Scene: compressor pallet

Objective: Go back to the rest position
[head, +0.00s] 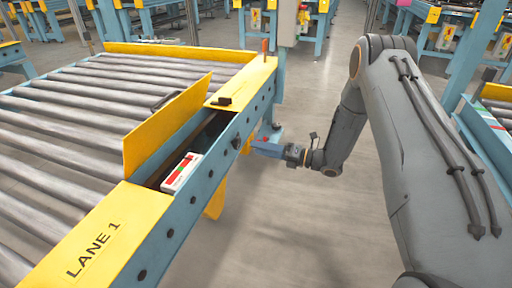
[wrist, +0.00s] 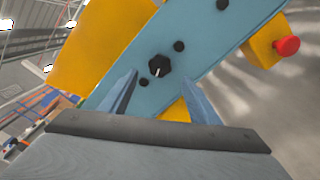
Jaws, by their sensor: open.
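My gripper (head: 266,147) is beside the blue side rail of the Lane 1 conveyor (head: 180,222), at the end of my outstretched grey arm. In the wrist view its two blue fingers (wrist: 158,98) stand apart with nothing between them. A black knob (wrist: 159,65) on the blue rail lies just beyond the fingertips, and there is a visible gap. The same knob shows in the head view (head: 236,143), left of my gripper.
A yellow raised plate (head: 165,125) stands beside the rollers. A red button on a yellow box (wrist: 287,46) is at the wrist view's upper right. The floor (head: 300,220) below my arm is clear.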

